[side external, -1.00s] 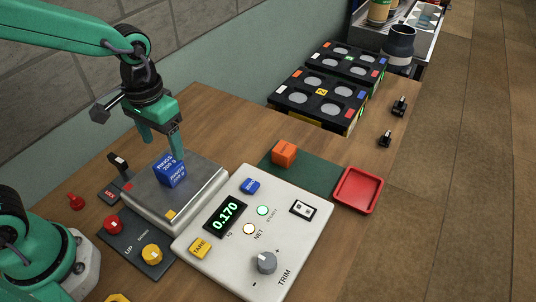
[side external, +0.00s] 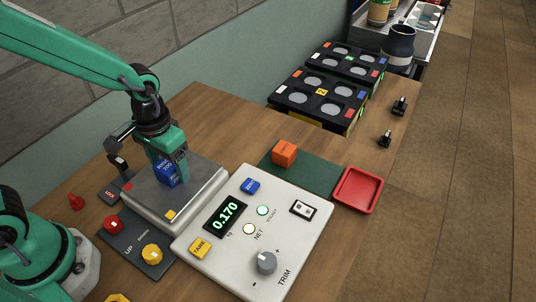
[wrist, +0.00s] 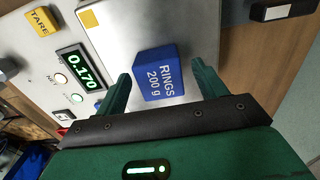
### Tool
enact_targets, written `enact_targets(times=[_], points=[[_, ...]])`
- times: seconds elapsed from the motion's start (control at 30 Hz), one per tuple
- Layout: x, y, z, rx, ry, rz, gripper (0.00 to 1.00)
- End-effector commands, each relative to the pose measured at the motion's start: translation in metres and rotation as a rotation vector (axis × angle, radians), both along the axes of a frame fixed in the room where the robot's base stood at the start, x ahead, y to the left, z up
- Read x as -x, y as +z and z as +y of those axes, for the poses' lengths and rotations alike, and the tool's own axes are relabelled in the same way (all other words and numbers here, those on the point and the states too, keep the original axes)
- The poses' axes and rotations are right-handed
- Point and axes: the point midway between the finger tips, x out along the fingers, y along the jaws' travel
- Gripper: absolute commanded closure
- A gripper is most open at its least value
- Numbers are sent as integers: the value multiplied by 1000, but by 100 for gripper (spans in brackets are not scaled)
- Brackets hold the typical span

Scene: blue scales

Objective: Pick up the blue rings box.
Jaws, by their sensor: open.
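The blue rings box (side external: 165,174) sits on the metal scale plate (side external: 200,196). In the wrist view the box (wrist: 160,74) shows the words "RINGS 200 g" and lies between my two fingers, with a gap visible on each side. My gripper (side external: 171,178) is lowered over the box in the side view and hides part of it. In the wrist view my gripper (wrist: 164,84) is open around the box. The scale display (side external: 226,215) reads 0.170.
The control panel (side external: 285,215) has a TARE button (side external: 200,249) and a TRIM knob (side external: 264,263). An orange block (side external: 284,153) sits on a green mat (side external: 316,178), beside a red tray (side external: 358,190). Black cases (side external: 318,97) stand behind. A small post (side external: 119,166) stands by the scale's left edge.

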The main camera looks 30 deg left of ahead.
Motion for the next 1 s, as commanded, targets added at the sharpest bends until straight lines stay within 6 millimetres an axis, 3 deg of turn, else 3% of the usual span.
enact_targets(times=[0.63,0.9,1.0], points=[[0,-7,0,0,0,-1,29],[0,-7,0,0,0,-1,82],[0,-7,0,0,0,-2,87]])
